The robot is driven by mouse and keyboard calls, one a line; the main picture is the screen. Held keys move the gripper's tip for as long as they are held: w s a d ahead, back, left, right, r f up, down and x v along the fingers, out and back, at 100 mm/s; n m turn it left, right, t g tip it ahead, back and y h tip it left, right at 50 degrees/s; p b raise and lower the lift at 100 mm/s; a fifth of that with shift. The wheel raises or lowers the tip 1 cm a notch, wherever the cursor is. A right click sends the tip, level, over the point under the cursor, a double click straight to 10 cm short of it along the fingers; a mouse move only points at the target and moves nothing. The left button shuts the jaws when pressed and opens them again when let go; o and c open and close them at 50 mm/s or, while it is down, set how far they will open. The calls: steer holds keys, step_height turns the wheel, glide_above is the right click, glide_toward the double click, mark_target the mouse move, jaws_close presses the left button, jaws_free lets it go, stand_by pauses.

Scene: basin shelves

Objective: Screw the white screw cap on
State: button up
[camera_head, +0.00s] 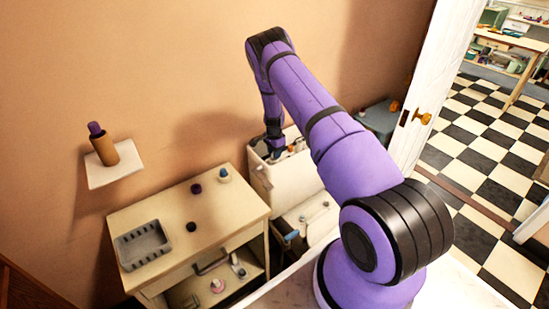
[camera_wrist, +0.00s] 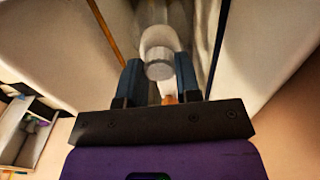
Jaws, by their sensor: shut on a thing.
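In the wrist view, the two dark blue fingers of my gripper (camera_wrist: 158,68) are closed on the sides of a white screw cap (camera_wrist: 159,58). The cap has a ribbed rim and a round flat face. A pale, blurred shape lies beyond the cap; I cannot tell whether it is a container or whether the cap touches it. In the head view, my gripper (camera_head: 275,148) is low at the white basin unit (camera_head: 262,180), right of the cream cabinet. The cap is too small or hidden to make out there.
The cream cabinet (camera_head: 160,210) holds a grey basket (camera_head: 143,246), a dark purple cap (camera_head: 196,188) and a blue-topped white item (camera_head: 224,175). A wall shelf (camera_head: 117,169) bears a brown cylinder (camera_head: 105,150). A white door (camera_head: 430,80) stands at the right. Basin walls rise close around my gripper.

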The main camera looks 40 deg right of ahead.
steer(key=m, duration=0.6)
steer(key=o, duration=1)
steer(key=c, duration=0.4)
